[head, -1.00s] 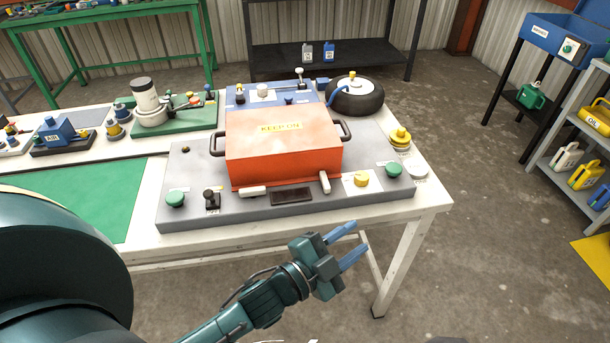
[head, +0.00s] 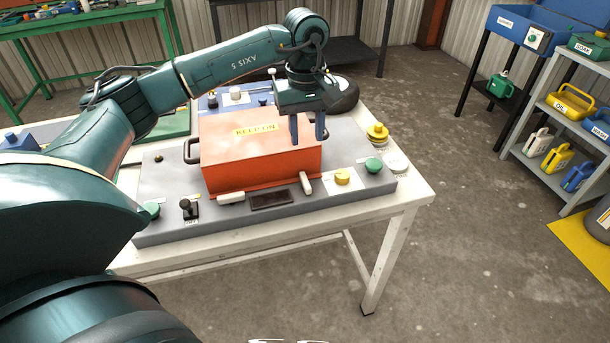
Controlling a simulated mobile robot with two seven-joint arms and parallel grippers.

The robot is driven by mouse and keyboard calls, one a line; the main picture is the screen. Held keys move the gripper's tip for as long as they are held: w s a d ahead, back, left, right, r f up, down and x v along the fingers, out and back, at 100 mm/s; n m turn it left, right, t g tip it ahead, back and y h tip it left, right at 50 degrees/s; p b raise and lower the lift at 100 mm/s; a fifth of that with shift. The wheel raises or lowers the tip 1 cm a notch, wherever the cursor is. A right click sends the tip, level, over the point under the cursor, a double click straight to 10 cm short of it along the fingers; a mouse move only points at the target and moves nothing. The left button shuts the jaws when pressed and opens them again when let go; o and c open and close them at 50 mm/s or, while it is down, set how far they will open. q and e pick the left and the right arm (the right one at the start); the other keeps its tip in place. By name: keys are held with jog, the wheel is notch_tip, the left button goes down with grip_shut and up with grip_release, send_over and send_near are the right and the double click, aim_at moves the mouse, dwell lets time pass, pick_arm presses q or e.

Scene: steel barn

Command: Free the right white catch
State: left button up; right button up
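The right white catch (head: 306,183) is a short white lever at the lower front edge of the orange box (head: 258,180), near its right corner. It points down and toward me. The left white catch (head: 231,197) lies sideways along the same edge. The box bears a yellow "KEEP ON" label and sits on a grey panel (head: 160,225). My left gripper (head: 308,134) points down over the right end of the box, behind and above the right catch. Its two blue fingers are apart with nothing between them, and it is clear of the catch. My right gripper is not in view.
On the panel are a black switch (head: 189,208), a dark plate (head: 270,200), a yellow knob (head: 342,177), a green button (head: 374,165) and a yellow button (head: 377,133). My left arm hides the back left of the bench. A shelf of containers (head: 570,140) stands at right.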

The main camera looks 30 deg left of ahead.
aim_at(305, 180)
pick_arm(q)
jog(key=f+p, duration=0.1)
jog(key=f, duration=1.1)
jog(key=shift+a+f+p, duration=0.2)
jog(key=shift+f+p, duration=0.2)
grip_shut()
